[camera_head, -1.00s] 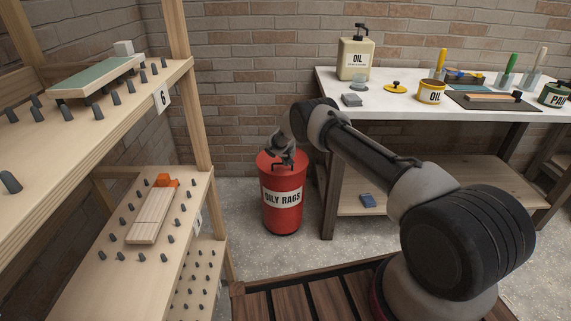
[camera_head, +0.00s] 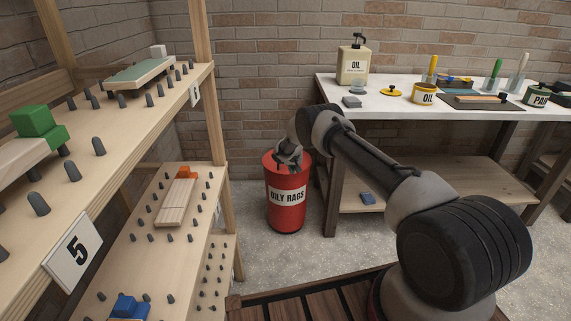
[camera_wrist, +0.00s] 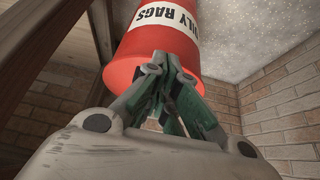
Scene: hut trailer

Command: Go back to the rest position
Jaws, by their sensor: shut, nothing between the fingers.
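My gripper (camera_head: 289,160) is at the end of my arm, in front of the upper part of the red OILY RAGS can (camera_head: 287,208) in the head view. In the wrist view the fingers of my gripper (camera_wrist: 168,65) are together and hold nothing, and the red can (camera_wrist: 150,48) fills the upper middle beyond them. I cannot tell whether the fingers touch the can. My forearm reaches across from the right in the head view.
A white-topped workbench (camera_head: 390,105) stands at right with an oil jug (camera_head: 353,65), tins and brushes. A wooden shelf rack (camera_head: 140,130) with grey pegs fills the left. Grey floor is open around the can.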

